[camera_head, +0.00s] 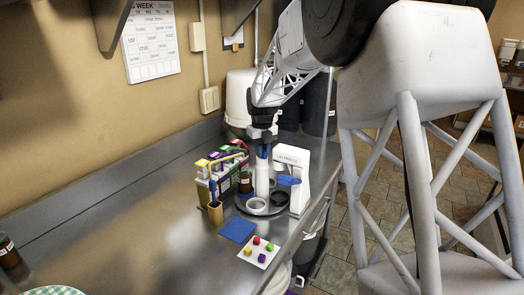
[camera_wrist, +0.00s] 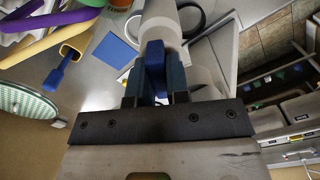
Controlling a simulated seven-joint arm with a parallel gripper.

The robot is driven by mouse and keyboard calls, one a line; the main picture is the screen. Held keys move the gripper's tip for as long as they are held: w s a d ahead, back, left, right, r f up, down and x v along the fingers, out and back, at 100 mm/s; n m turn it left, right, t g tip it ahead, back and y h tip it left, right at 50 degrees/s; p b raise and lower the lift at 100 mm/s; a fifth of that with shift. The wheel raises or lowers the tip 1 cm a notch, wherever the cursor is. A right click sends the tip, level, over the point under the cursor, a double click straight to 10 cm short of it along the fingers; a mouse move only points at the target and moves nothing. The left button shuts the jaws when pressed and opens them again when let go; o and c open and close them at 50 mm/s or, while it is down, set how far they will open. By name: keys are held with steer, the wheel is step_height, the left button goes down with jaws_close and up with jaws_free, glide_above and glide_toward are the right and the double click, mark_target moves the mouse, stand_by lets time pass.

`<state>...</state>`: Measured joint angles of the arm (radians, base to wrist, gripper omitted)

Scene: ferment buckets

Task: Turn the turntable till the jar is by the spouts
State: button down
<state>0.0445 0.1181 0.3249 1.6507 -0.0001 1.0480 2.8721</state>
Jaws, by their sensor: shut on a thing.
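The round grey turntable (camera_head: 240,207) sits on the steel counter in the head view. A white post or bottle (camera_head: 262,180) stands on it; it also shows in the wrist view (camera_wrist: 160,22). My gripper (camera_head: 263,152) comes down from above and, in the wrist view (camera_wrist: 155,85), is shut on a blue piece (camera_wrist: 154,62) at the white post's top. A brown jar (camera_head: 245,183) stands at the turntable's left rear, close beside a row of cartons with coloured spouts (camera_head: 215,163). White ring-like cups (camera_head: 256,205) lie toward its front. My gripper hides part of the turntable's back.
A white machine (camera_head: 297,168) stands close at the right. The left counter is mostly clear.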

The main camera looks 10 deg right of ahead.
steer(key=shift+m, duration=0.6)
steer(key=c, duration=1.1)
jaws_free()
steer(key=shift+r, duration=3.95)
